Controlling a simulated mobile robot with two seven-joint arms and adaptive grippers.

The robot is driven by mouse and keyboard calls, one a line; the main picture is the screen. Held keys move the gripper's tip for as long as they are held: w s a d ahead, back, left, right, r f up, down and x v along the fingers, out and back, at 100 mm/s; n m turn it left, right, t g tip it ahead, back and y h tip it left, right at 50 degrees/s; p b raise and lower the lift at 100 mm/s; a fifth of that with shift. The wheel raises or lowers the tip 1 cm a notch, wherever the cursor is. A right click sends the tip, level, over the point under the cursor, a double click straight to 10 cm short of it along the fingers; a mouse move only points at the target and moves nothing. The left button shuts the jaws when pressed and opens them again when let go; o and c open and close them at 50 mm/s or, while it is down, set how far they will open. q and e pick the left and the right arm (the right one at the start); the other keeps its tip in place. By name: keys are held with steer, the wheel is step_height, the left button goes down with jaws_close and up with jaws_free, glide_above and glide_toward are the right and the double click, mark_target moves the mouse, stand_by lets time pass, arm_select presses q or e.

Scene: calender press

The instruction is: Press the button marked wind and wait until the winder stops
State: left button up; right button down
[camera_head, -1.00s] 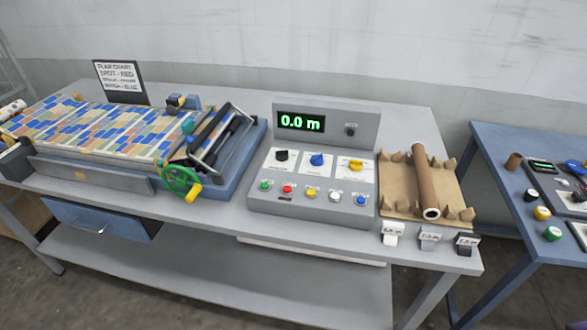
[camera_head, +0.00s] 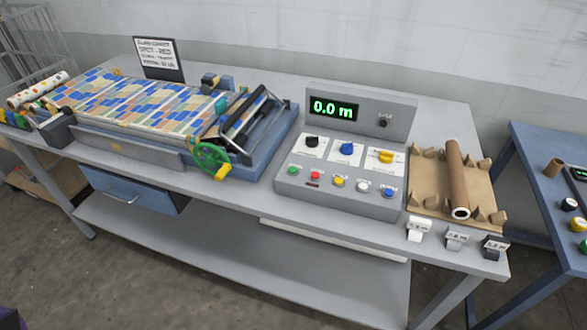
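The grey control box (camera_head: 345,200) stands on the grey table, right of the calender. Its green display (camera_head: 333,109) reads 0.0 m. Its front row holds a green button (camera_head: 293,170), a red button (camera_head: 315,174), a yellow button (camera_head: 338,181), a white button (camera_head: 363,186) and a blue button (camera_head: 387,192). Their markings are too small to read, so I cannot tell which is wind. Above them sit a black knob (camera_head: 312,141), a blue knob (camera_head: 347,149) and a yellow knob (camera_head: 386,155). Neither gripper is in view.
The calender with patterned sheet (camera_head: 130,102) and green handwheel (camera_head: 211,158) fills the table's left. A brown tube (camera_head: 456,180) lies on a cardboard cradle (camera_head: 425,190) at right. Small labelled tags (camera_head: 455,238) stand at the front edge. A blue table (camera_head: 548,150) stands further right.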

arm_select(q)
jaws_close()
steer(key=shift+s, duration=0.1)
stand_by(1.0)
